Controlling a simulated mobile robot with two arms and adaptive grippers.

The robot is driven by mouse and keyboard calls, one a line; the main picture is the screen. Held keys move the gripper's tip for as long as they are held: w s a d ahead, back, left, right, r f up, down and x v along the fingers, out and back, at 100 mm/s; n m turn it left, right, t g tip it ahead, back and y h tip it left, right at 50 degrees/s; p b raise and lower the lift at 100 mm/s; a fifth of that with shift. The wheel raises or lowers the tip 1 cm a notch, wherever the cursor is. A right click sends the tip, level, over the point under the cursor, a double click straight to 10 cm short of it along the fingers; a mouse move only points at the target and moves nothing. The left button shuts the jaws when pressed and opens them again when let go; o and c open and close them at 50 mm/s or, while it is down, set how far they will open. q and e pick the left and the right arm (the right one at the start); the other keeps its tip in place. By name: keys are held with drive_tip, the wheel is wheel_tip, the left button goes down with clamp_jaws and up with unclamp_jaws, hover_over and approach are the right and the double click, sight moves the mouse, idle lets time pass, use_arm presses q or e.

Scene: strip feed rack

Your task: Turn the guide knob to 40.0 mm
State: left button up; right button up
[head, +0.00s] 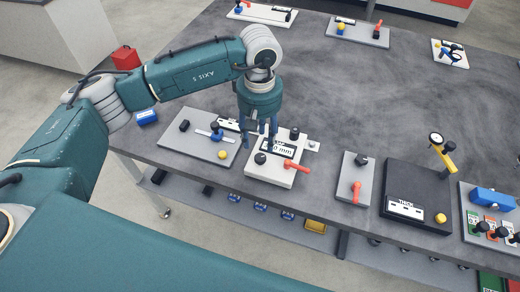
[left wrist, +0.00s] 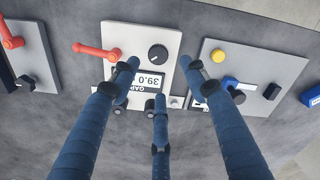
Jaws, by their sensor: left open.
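The white guide panel (head: 257,175) lies near the table's front edge, with a display (head: 279,150). In the left wrist view the display (left wrist: 152,80) appears to read 39.0. A round black knob (left wrist: 158,54) with a light pointer mark sits on the panel; it also shows in the head view (head: 260,158). A red lever (left wrist: 97,51) is beside it. My left gripper (head: 259,131) is open and empty above the panel's far left part. Its three fingers (left wrist: 160,77) spread over the display area, apart from the knob. My right gripper is not in view.
A grey plate (head: 185,145) with a blue slider and yellow button lies left of the panel. A small plate (head: 347,185) with a red lever is to the right, then a dark THICK unit (head: 405,185). Table behind the panel (head: 330,90) is clear.

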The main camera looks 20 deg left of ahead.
sight(260, 156)
use_arm(q)
wheel_tip(260, 156, down, 6)
drive_tip(key=shift+s+r+p, duration=0.1)
drive_tip(key=shift+p, duration=0.9)
drive_tip(key=shift+f, duration=0.85)
